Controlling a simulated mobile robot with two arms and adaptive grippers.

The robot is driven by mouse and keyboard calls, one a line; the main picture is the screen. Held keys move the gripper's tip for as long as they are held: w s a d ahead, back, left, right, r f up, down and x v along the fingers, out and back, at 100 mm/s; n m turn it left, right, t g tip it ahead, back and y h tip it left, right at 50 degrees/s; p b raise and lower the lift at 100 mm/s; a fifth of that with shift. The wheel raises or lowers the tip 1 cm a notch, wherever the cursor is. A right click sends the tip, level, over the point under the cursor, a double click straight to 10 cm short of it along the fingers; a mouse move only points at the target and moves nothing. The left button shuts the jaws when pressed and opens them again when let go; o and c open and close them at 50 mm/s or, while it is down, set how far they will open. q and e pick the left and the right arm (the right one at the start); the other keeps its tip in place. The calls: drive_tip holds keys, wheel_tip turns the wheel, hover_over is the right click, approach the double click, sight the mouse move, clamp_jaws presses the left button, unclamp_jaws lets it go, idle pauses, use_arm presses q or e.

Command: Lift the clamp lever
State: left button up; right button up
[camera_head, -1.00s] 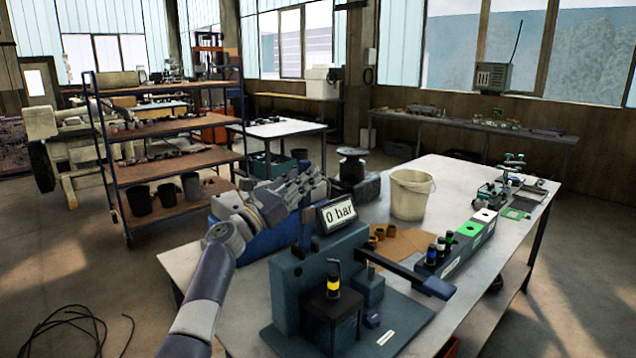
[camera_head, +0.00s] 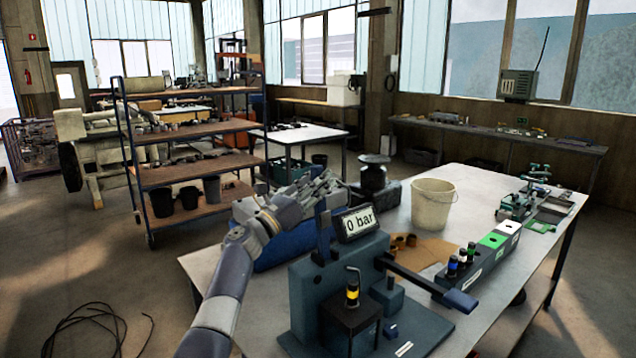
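The test stand (camera_head: 335,290) is a dark blue-grey block on a base plate at the table's front. Its display (camera_head: 358,223) reads 0 bar. A long bar with a blue handle (camera_head: 460,301) sticks out to the right. A short upright dark bar (camera_head: 324,236) stands left of the display. An injector with a yellow band (camera_head: 352,292) stands on the front block under a small bent rod. I cannot tell for certain which part is the clamp lever. My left gripper (camera_head: 328,188) is above and behind the stand, its fingers too small to read. My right gripper is not visible.
A blue box (camera_head: 290,245) lies behind my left arm. A cream bucket (camera_head: 433,204) and brown rings (camera_head: 405,241) stand behind the stand. A grey rack (camera_head: 482,262) with several bottles is to the right. The table (camera_head: 395,215) has bare room around the bucket.

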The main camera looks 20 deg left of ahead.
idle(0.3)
use_arm(q)
drive_tip(key=shift+s+a+f, duration=0.2)
drive_tip(key=shift+s+a, duration=0.05)
drive_tip(key=shift+s, duration=0.1)
drive_tip(key=v, duration=1.1)
